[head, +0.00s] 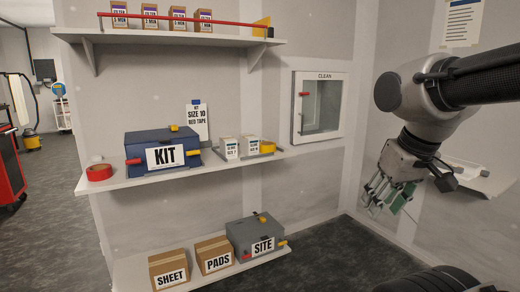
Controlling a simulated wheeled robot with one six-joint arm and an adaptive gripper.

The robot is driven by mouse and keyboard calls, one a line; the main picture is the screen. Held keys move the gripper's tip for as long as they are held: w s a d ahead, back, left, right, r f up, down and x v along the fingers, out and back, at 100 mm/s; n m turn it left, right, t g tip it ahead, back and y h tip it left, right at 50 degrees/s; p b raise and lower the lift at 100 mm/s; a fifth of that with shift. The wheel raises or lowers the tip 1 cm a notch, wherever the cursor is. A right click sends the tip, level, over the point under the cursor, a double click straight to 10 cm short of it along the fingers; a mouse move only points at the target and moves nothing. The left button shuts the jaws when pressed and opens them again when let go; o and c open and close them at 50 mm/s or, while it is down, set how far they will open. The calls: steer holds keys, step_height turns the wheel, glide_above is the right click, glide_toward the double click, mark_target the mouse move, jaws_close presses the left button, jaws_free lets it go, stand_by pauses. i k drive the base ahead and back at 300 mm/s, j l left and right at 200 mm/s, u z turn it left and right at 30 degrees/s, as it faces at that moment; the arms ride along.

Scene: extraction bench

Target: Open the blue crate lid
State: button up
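The blue crate (155,157) stands on the middle shelf with a white KIT label on its front. Its lid (152,136) looks closed and lies flat on top. A yellow piece (174,128) sits on the lid, a red handle (133,161) sticks out at the front left and a yellow handle (193,152) at the right. My gripper (384,208) hangs at the right side of the view, well away from the crate. Its fingers look spread apart, with nothing seen between them.
Red tape (99,172) lies left of the crate, and small white boxes (239,147) stand right of it. The top shelf (170,37) overhangs, with a long red bar along it. Below are a grey SITE crate (245,232) and cardboard boxes (212,255). A CLEAN cabinet (320,105) hangs on the wall.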

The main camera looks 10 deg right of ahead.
mark_target(161, 135)
steer(key=i+j+u, duration=0.25)
steer(key=i, duration=0.2)
steer(key=i+j+u, duration=0.25)
steer(key=i, duration=0.25)
